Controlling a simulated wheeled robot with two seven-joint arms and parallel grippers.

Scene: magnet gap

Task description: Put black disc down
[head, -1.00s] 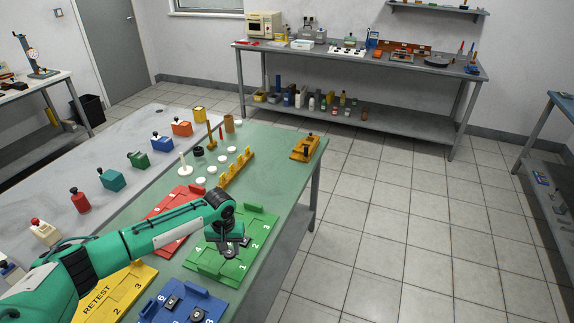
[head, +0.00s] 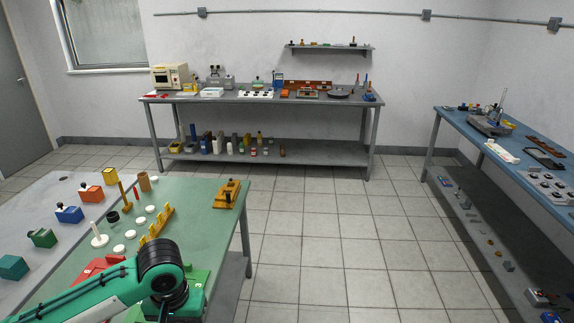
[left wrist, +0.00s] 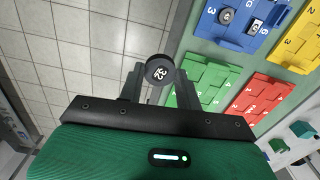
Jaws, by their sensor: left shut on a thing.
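In the left wrist view, my left gripper (left wrist: 157,84) is shut on a small black disc (left wrist: 158,70) with a pale label that seems to read 32. The disc sits between the fingertips, with floor tiles behind it and the green numbered tray (left wrist: 205,80) to its right. In the head view, my left arm comes in at the bottom left; its wrist hides the fingers and the disc. A bit of the green tray (head: 198,276) shows beside the wrist. My right gripper is not in view.
The wrist view also shows red (left wrist: 262,98), yellow (left wrist: 300,42) and blue (left wrist: 238,32) trays; the blue one holds small dark pieces. Open floor lies right.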

